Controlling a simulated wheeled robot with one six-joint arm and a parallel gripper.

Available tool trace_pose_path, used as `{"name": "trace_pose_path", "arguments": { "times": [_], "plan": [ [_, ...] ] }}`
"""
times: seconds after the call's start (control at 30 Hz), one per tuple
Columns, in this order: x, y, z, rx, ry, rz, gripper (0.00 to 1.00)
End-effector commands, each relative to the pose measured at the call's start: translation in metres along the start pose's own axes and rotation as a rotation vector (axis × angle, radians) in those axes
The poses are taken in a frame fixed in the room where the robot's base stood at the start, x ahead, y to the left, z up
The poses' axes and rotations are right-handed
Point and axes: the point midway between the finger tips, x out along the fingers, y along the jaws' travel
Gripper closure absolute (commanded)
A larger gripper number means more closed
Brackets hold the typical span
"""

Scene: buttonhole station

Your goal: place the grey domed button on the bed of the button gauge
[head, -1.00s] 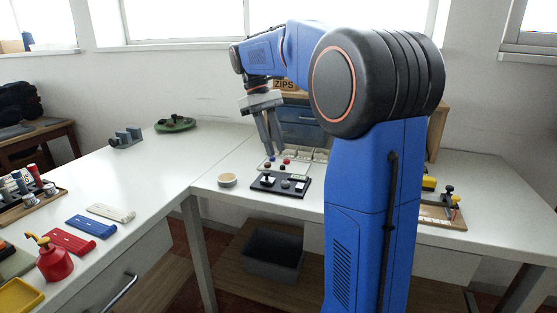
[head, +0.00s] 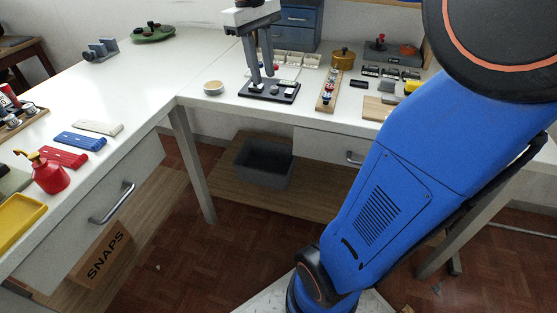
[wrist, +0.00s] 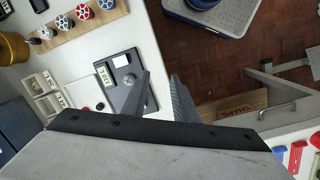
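The dark flat board (head: 285,97), which looks like the button gauge, lies near the front edge of the back table. It also shows in the wrist view (wrist: 117,101), with a pale label and a white square. A small round grey piece (wrist: 129,79) sits on the board; it may be the grey domed button, but I cannot be sure. My gripper (head: 263,79) points down over the left part of the board. The left finger hides part of the board.
White compartment trays (head: 297,60) and blue drawers (head: 298,22) are behind. A grey bin (head: 262,163) sits on the low shelf.

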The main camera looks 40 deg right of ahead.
Motion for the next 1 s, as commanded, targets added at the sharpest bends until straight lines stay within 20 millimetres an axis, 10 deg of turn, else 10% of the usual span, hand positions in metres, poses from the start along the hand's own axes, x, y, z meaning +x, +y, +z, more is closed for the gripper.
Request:
{"name": "trace_pose_path", "arguments": {
  "times": [0.6, 1.0],
  "plan": [
    [0.122, -0.089, 0.108, 0.157, 0.404, -0.021, 0.74],
    [0.163, -0.107, 0.129, 0.208, 0.511, -0.048, 0.74]
  ]
}}
